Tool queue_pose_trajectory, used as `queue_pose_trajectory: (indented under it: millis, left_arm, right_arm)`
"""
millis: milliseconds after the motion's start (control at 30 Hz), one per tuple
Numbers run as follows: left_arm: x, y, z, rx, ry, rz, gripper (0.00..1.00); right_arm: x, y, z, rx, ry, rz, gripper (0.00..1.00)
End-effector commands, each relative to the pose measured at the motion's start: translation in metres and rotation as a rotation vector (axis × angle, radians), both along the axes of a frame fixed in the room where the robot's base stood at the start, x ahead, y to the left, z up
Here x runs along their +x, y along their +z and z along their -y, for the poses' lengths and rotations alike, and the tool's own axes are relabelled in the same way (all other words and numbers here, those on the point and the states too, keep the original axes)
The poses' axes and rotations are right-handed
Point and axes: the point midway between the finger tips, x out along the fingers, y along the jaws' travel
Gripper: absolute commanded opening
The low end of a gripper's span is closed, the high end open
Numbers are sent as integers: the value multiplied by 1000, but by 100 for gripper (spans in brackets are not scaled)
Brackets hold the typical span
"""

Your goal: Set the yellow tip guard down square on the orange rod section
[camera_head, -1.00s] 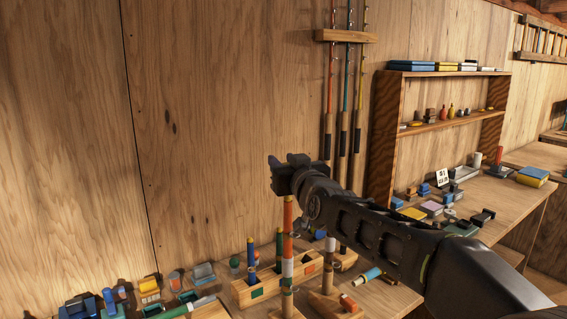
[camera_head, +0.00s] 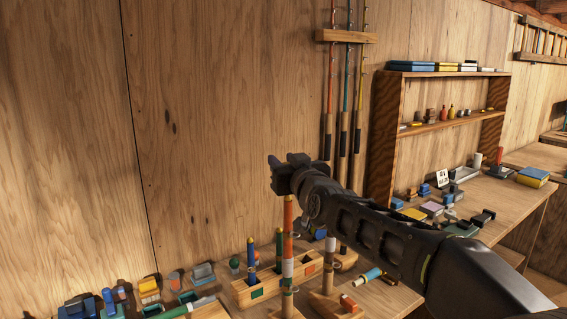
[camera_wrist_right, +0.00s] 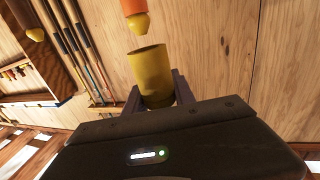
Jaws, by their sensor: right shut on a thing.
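The yellow tip guard (camera_wrist_right: 153,78) is an open hollow cup, held between the two fingers of my right gripper (camera_wrist_right: 157,90). The gripper is shut on it. In the head view the right gripper (camera_head: 285,172) hangs just above the top of the upright orange rod section (camera_head: 288,217), and the guard is hidden there. In the right wrist view the orange rod section (camera_wrist_right: 132,6) ends in a yellow tip that points toward the guard. The tip and guard look apart, with the tip slightly left of the guard's middle. My left gripper is out of view.
A wooden block (camera_head: 262,290) with coloured rod pieces stands beside the orange section. A wall rack (camera_head: 345,36) holds several rods behind. A shelf (camera_head: 436,126) stands to the right.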

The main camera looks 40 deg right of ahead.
Motion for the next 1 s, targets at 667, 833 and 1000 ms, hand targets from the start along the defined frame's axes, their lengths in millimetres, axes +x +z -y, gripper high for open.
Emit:
queue_pose_trajectory:
  millis: [667,833,1000]
  left_arm:
    - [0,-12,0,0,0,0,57]
    - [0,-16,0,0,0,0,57]
    - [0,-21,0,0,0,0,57]
  right_arm:
    - [0,-13,0,0,0,0,0]
    - [0,-17,0,0,0,0,0]
    - [0,-21,0,0,0,0,0]
